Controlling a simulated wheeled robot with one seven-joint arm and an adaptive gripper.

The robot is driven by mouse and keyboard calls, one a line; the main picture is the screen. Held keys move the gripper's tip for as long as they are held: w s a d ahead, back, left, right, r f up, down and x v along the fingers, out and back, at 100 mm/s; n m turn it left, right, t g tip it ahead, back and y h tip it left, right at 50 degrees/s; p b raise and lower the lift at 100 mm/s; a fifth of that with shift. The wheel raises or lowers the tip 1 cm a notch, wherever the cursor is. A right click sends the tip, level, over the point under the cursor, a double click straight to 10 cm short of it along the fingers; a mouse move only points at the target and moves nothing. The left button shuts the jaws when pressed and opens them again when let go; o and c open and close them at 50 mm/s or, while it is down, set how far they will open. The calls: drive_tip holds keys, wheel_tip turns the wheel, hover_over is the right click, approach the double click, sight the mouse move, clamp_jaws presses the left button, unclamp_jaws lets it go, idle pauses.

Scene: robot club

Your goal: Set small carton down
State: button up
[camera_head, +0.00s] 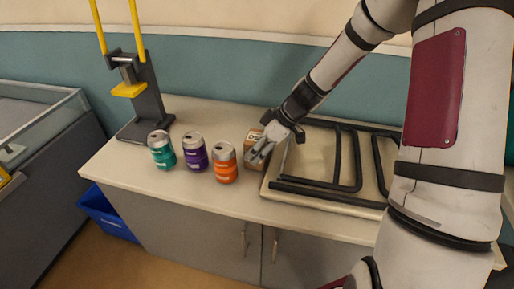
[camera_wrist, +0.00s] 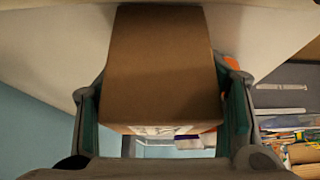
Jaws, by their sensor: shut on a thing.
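The small carton (camera_head: 251,141) is a brown box on or just above the counter, right of the orange can. In the wrist view the carton (camera_wrist: 162,70) fills the space between the fingers. My gripper (camera_head: 260,152) is shut on it, one finger on each side. The gripper and fingers hide part of the carton in the head view. I cannot tell whether its base touches the counter.
An orange can (camera_head: 225,164), a purple can (camera_head: 195,153) and a teal can (camera_head: 161,151) stand left of the carton. A board with black bars (camera_head: 330,160) lies to the right. A black and yellow stand (camera_head: 145,100) is at the back left. The counter's front strip (camera_head: 190,192) is clear.

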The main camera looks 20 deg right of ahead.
drive_tip(key=shift+f, duration=0.2)
drive_tip(key=o, duration=1.3)
drive_tip(key=shift+r, duration=0.1)
